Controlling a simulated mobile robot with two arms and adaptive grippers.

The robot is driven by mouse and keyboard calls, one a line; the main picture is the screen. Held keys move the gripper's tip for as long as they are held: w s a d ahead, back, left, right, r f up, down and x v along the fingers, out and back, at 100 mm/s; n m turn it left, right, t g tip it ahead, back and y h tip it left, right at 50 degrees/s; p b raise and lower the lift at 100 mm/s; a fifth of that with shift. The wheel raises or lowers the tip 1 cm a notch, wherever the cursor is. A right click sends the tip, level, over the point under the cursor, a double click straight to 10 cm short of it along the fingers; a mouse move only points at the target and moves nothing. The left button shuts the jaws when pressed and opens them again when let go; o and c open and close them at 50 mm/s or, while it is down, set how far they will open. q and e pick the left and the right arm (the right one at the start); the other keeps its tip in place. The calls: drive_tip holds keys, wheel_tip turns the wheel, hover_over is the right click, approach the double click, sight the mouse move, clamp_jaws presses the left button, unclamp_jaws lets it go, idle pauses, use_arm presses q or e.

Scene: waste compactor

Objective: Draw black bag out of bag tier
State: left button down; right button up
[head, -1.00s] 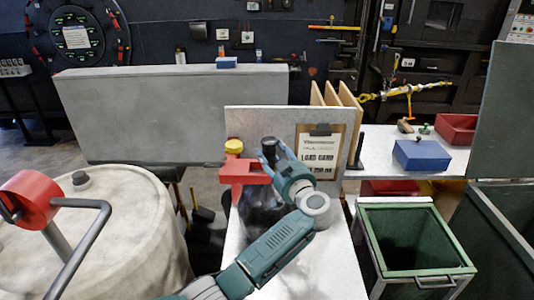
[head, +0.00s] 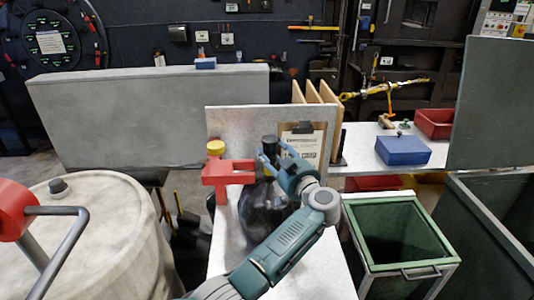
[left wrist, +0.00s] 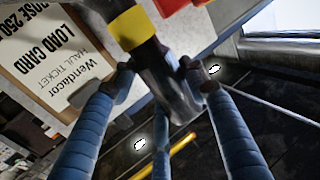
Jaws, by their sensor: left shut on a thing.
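The black bag (head: 262,208) stands upright on the white bench, its gathered neck upward with a yellow band around it. The red bag tier (head: 224,173) with a yellow knob on top is just left of the bag. The bag's neck appears to be at or just beyond the tier's right end; I cannot tell whether they touch. My left gripper (head: 268,155) is shut around the neck. In the left wrist view its blue fingers close on the dark neck, beside the yellow band (left wrist: 132,27), and a red part of the tier shows at the top. My right gripper is not in view.
A clipboard (head: 302,143) leans behind the gripper. An open green bin (head: 405,268) stands right of the bench. A large drum (head: 85,245) is at left. A blue box (head: 403,150) and a red tray (head: 434,124) sit on the back table.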

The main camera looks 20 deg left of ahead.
use_arm(q)
drive_tip(key=shift+w+d+r+b, duration=0.1)
drive_tip(key=shift+w+d+b, duration=0.25)
drive_tip(key=shift+d, duration=0.35)
drive_tip(key=shift+w+d+r+b, duration=0.1)
drive_tip(key=shift+w+d+b, duration=0.25)
drive_tip(key=shift+d, duration=0.35)
drive_tip(key=shift+w+d+r+b, duration=0.1)
drive_tip(key=shift+w+d+b, duration=0.25)
drive_tip(key=shift+d, duration=0.35)
drive_tip(key=shift+f, duration=0.4)
